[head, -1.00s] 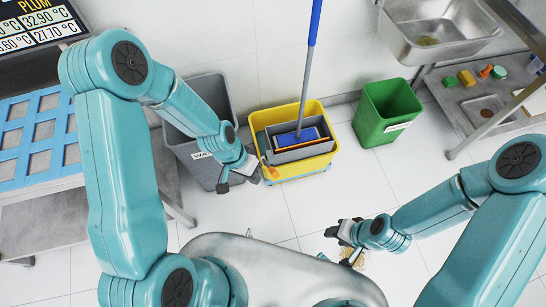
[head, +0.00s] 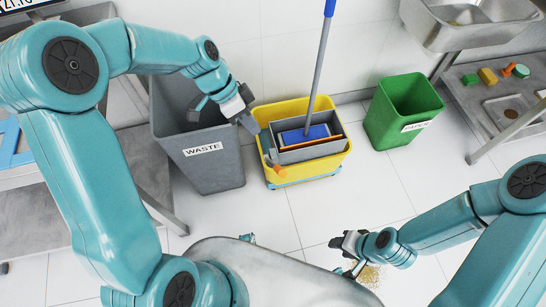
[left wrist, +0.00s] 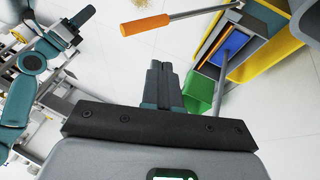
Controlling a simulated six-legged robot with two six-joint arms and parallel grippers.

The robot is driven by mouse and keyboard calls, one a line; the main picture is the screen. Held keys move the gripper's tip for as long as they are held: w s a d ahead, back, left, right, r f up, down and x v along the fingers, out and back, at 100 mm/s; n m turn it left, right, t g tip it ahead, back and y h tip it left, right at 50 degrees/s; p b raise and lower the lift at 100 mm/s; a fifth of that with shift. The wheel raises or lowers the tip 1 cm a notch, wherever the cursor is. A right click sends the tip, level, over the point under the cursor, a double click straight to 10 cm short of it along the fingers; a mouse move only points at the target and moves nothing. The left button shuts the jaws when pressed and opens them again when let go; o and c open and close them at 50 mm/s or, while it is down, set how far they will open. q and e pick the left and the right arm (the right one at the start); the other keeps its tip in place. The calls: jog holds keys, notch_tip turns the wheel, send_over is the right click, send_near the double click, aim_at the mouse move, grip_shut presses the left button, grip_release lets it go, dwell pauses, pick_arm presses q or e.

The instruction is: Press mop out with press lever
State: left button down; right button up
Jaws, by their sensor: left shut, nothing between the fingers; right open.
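The yellow mop bucket (head: 335,158) stands on the floor with a grey press insert in it. The blue mop (head: 305,134) sits in the press, its grey handle (head: 318,70) with a blue top rising upright. The press lever (head: 272,160), grey with an orange grip, is at the bucket's left side; its orange grip (left wrist: 145,25) shows ahead of the fingers in the left wrist view. My left gripper (head: 248,118) is shut and empty, just above and left of the lever, apparently apart from it. My right gripper (head: 342,246) is open and empty near the floor, away from the bucket.
A grey waste bin (head: 210,165) stands close left of the bucket, under my left arm. A green paper bin (head: 400,110) is to the right. A steel sink table (head: 480,155) stands further right. Crumbs (head: 369,275) lie on the floor by my right gripper.

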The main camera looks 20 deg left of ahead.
pick_arm(q)
jog(key=s+d+x, duration=0.1)
jog(key=s+x, duration=0.1)
jog(key=x, duration=0.9)
jog(key=shift+b, duration=0.4)
pick_arm(e)
jog(key=shift+d+f, duration=0.1)
jog(key=shift+f, duration=0.4)
pick_arm(q)
jog(key=shift+d, duration=0.15)
